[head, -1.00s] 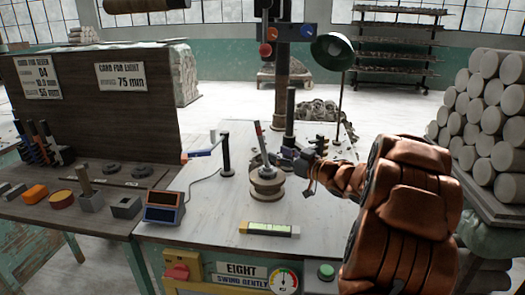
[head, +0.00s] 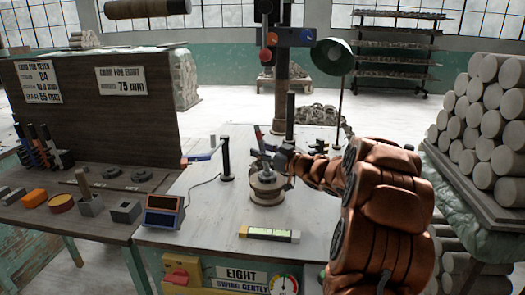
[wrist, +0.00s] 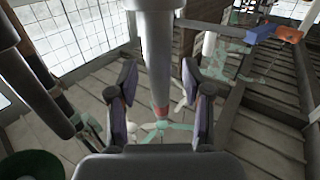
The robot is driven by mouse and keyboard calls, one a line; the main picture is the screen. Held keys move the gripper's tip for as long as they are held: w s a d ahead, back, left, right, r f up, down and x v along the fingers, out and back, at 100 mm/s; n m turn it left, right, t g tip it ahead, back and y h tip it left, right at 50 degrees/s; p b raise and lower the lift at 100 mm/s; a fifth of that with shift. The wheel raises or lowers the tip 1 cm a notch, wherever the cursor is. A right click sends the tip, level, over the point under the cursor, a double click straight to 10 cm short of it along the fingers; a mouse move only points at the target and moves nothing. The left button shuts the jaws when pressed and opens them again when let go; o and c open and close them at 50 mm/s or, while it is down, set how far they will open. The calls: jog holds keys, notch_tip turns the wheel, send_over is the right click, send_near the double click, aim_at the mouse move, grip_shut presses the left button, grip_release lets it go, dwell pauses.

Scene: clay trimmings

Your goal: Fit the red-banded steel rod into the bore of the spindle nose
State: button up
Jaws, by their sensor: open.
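The steel rod (head: 260,139), with red near its top, stands in or on a round stepped piece (head: 267,190) that looks like the spindle nose. The rod leans slightly left in the head view; its lower end and the bore are hidden. My gripper (head: 268,157) is at the rod, above the round piece. In the wrist view a pale cylinder, which looks like the rod (wrist: 157,60), runs down between the spread fingers, its red band (wrist: 162,112) near the far end. My gripper (wrist: 163,110) is open, with gaps on both sides of the rod.
A dark post (head: 226,160) stands left of the round piece, and a tall dark column (head: 290,110) stands behind it. A box with a display (head: 164,212) and a level-like bar (head: 269,234) lie in front.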

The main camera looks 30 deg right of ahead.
jog(key=shift+c, duration=0.3)
grip_shut()
dwell(0.4)
